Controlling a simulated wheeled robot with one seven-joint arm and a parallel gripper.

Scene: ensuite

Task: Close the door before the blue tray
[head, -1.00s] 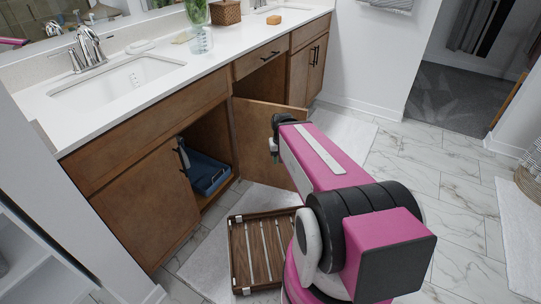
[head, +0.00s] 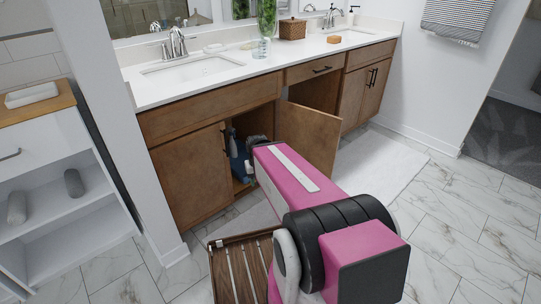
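The brown cabinet door (head: 309,138) stands open under the sink counter, swung out to the right of its opening. The blue tray (head: 239,168) sits inside the open cabinet, low at the left side, partly hidden by my arm. My gripper (head: 256,141) is at the far end of my pink arm, in front of the opening and left of the open door. It is small, dark and mostly hidden by the arm, so its fingers cannot be made out. No contact with the door can be seen.
A closed cabinet door (head: 190,180) is left of the opening. A white shelf unit (head: 55,175) stands at the left. The tiled floor (head: 455,215) on the right is clear.

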